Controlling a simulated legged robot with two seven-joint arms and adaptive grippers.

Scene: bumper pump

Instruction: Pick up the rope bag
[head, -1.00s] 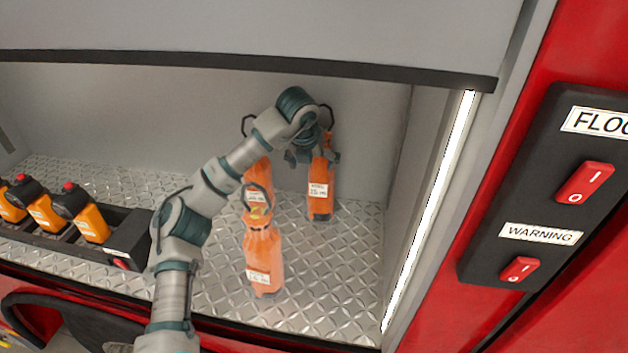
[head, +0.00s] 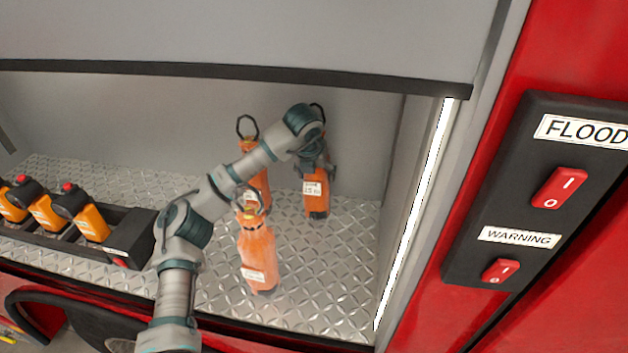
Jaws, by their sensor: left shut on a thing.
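Three orange rope bags with white labels and dark loops are in the open compartment. My left gripper (head: 315,170) is shut on the upper part of the back right rope bag (head: 316,196). The gripper hides that bag's top. I cannot tell whether the bag's base touches the floor. A second rope bag (head: 261,184) stands at the back, left of it, partly hidden by my left arm. The third rope bag (head: 258,258) stands nearest the front. My right gripper is not in view.
A black rack (head: 128,238) with several orange devices (head: 91,222) is on the left of the diamond-plate floor (head: 325,265). A lit strip (head: 415,210) edges the right opening. A switch panel (head: 520,200) with red switches is outside. A dark edge (head: 250,72) crosses above.

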